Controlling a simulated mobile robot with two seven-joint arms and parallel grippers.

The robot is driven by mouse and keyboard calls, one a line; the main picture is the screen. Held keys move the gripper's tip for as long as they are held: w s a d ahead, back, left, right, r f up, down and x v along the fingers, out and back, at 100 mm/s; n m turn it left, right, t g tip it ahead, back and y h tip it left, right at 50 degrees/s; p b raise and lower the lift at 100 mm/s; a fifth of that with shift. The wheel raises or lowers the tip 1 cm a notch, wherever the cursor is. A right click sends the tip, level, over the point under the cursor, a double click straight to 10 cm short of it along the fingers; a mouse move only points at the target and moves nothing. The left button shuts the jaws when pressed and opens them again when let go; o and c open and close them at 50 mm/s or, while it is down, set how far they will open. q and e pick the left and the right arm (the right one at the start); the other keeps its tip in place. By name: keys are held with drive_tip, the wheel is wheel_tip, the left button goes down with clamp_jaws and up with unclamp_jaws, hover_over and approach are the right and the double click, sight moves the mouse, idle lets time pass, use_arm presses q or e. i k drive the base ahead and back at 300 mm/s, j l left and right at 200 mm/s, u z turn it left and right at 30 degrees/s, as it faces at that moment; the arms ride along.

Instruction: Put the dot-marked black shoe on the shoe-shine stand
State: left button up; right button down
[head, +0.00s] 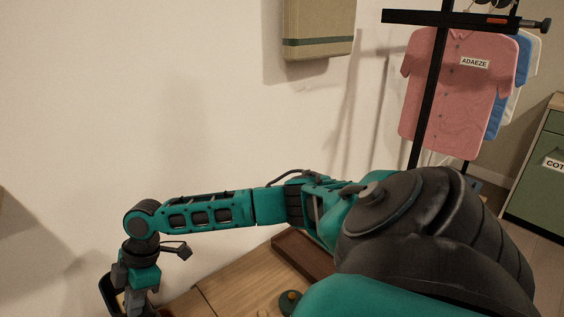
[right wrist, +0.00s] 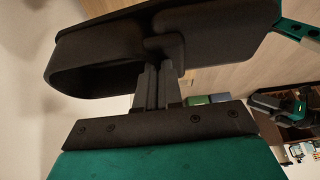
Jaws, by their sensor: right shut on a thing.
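My right gripper (right wrist: 158,85) is shut on a black shoe (right wrist: 95,55), which fills the top of the right wrist view. The fingers pinch the shoe near its middle edge. No dot mark shows on the sides I see. In the head view my right arm reaches across to the lower left. The gripper there is low at the frame's edge, with a dark rim of the held shoe (head: 106,292) beside it, mostly cut off. I cannot make out the shoe-shine stand in either view.
A wooden tabletop (head: 235,290) lies below my arm, with a dark brown raised-edge piece (head: 300,252) and a small round dark item (head: 290,299) on it. A pale wall stands behind. A rack (head: 427,110) with a pink shirt (head: 460,90) and a green cabinet (head: 540,190) are at right.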

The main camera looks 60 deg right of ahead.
sight(313, 258)
drive_tip(key=k+l+z, duration=0.1)
drive_tip(key=l, duration=0.65)
drive_tip(key=k+l+z, duration=0.1)
drive_tip(key=l, duration=0.65)
drive_tip(key=k+l+z, duration=0.1)
drive_tip(key=l, duration=0.7)
drive_tip(key=k, duration=0.05)
